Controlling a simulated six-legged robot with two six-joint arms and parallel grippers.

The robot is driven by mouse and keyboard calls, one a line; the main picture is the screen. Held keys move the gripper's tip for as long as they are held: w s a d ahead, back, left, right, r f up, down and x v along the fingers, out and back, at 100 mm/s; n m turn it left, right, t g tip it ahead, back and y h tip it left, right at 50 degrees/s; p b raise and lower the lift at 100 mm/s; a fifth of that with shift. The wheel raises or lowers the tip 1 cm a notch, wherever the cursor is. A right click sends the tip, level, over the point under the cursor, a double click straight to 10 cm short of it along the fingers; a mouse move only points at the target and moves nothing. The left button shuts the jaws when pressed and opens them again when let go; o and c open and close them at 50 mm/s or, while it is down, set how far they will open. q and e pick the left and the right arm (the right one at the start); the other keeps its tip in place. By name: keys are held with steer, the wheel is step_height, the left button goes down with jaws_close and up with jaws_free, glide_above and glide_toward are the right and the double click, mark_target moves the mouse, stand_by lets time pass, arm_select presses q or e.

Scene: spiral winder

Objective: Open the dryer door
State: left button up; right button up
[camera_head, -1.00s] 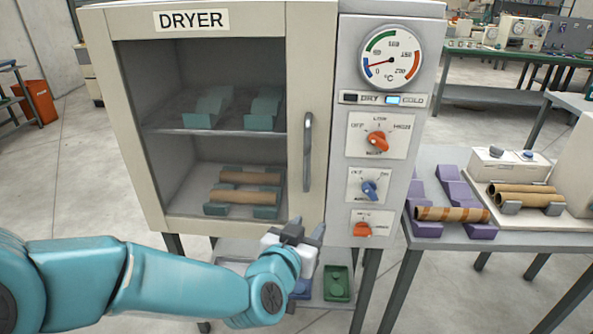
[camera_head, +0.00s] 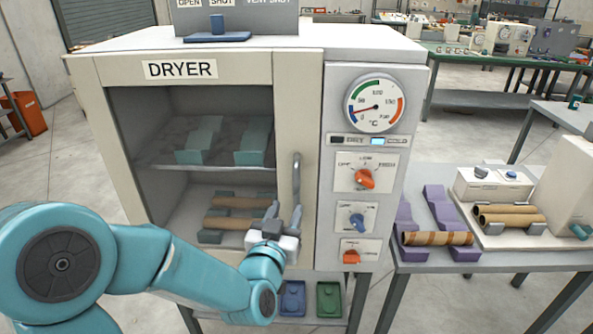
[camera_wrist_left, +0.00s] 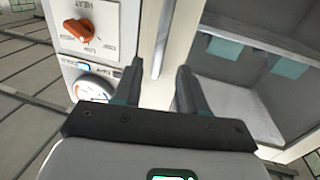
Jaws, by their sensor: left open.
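The dryer (camera_head: 180,70) is a cream cabinet with a framed door that looks shut. Two shelves show through the door's window. The vertical grey door handle (camera_head: 296,172) is on the door's right side. My left gripper (camera_head: 285,212) is open and empty, pointing up at the lower end of the handle. In the left wrist view the handle (camera_wrist_left: 163,42) lies ahead, lined up with the gap between the open fingers (camera_wrist_left: 160,75). I cannot tell whether the fingers touch it. My right gripper is not in view.
A control panel with a gauge (camera_head: 375,104) and several knobs stands right of the door. A side table holds purple cradles (camera_head: 408,215) with a brown tube (camera_head: 437,239). Blue (camera_head: 291,298) and green (camera_head: 329,299) trays lie below the dryer.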

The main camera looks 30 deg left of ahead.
mark_target(296, 190)
arm_select(q)
steer(key=p+x, duration=0.2)
steer(key=x, duration=0.7)
steer(key=shift+w+a+f, duration=0.15)
steer(key=shift+f, duration=0.05)
jaws_close()
